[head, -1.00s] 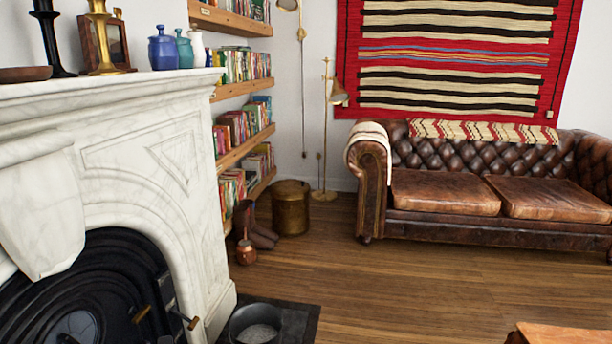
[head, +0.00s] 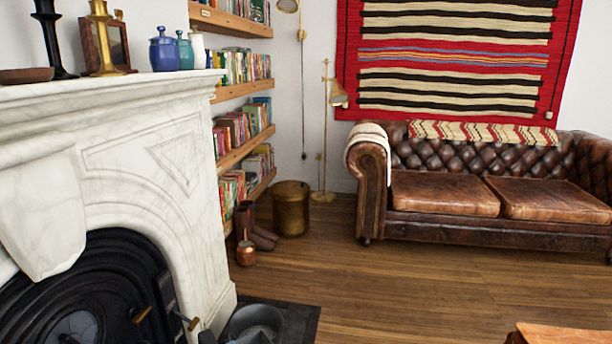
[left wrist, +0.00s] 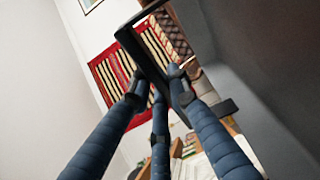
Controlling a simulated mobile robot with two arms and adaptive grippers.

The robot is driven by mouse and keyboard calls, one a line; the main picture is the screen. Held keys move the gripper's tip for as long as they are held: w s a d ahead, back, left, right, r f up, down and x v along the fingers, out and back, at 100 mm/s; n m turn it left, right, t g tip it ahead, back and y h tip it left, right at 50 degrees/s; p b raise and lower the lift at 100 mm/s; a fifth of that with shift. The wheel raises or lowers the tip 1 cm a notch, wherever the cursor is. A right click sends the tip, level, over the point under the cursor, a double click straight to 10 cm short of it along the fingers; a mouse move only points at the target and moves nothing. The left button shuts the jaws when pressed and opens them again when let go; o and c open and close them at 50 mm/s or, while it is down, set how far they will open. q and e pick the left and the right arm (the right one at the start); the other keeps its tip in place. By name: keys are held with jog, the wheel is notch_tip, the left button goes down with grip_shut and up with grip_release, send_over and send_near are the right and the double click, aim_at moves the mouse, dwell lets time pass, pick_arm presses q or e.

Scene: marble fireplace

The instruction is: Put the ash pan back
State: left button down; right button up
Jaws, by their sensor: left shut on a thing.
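In the left wrist view my left gripper (left wrist: 160,95) has its blue-grey fingers closed on the dark bar-like handle of a thing that I take to be the ash pan (left wrist: 275,65). Its broad dark grey wall fills the right of that view, strongly tilted in the picture. Whether it holds ash is hidden. In the head view only grey shapes at the bottom edge, by the hearth, may be my gripper or the pan. The black fireplace insert (head: 110,285) stands at lower left, its lower part cut off. My right gripper is not in view.
A round dark bucket (head: 240,318) stands on the black hearth slab (head: 302,318), partly covered by a grey shape. The white marble surround (head: 185,215) rises at left.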

pick_arm(q)
jog(key=shift+w+f+n+t+y, duration=0.15)
jog(key=shift+f+n+t+y, duration=0.25)
jog(key=shift+f+n+t, duration=0.2)
jog(key=f+n+y, duration=0.1)
jog(key=f, duration=0.1)
jog(key=a+f+t+y, duration=0.1)
jog(key=s+f+n+t+y, duration=0.1)
jog(key=f, duration=0.1)
jog(key=shift+a+f+n+y, duration=0.3)
notch_tip(320, 180, down, 6)
jog(key=s+a+n+t+y, duration=0.1)
jog(key=s+a+y, duration=0.1)
jog(key=s, duration=0.1)
jog(key=d+r+n+y, duration=0.1)
jog(key=w+d+r, duration=0.1)
jog(key=d, duration=0.1)
jog(key=d+r+n+t+y, duration=0.1)
jog(key=d, duration=0.1)
jog(key=shift+w+r+n+y, duration=0.15)
jog(key=shift+r+n+y, duration=0.15)
jog(key=d+r+y, duration=0.1)
jog(key=w+d+r+n+y, duration=0.1)
jog(key=r, duration=0.1)
jog(key=w+d+r+y, duration=0.1)
jog(key=d+r, duration=0.1)
jog(key=shift+w+d+r+n, duration=0.1)
jog(key=shift+n, duration=0.3)
jog(key=shift+w+d+r, duration=0.15)
jog(key=shift+r, duration=0.25)
